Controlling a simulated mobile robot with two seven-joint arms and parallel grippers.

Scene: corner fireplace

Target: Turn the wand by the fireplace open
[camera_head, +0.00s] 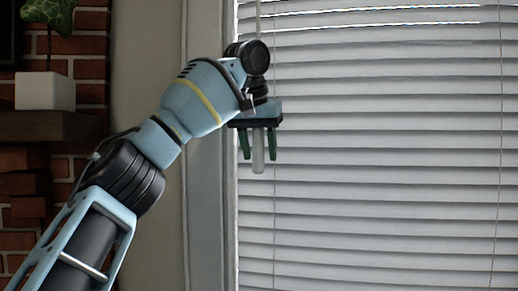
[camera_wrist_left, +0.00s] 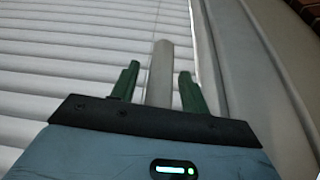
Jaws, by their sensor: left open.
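The wand (camera_head: 258,160) is a thin pale rod hanging in front of the white window blind (camera_head: 380,160), close to the blind's left edge. Its lower end shows below my left gripper (camera_head: 258,145), and its upper part runs up behind the wrist. My left gripper points down with its two green fingers on either side of the wand. In the left wrist view the wand (camera_wrist_left: 160,75) stands between the open fingers of the gripper (camera_wrist_left: 156,85), with a gap visible on both sides. The blind's slats look tilted mostly shut. My right gripper is not in view.
The window frame (camera_head: 208,220) runs upright just left of the gripper. A brick fireplace (camera_head: 88,75) with a dark mantel (camera_head: 50,125) and a white plant pot (camera_head: 45,91) is at the far left. The space right of the gripper is clear.

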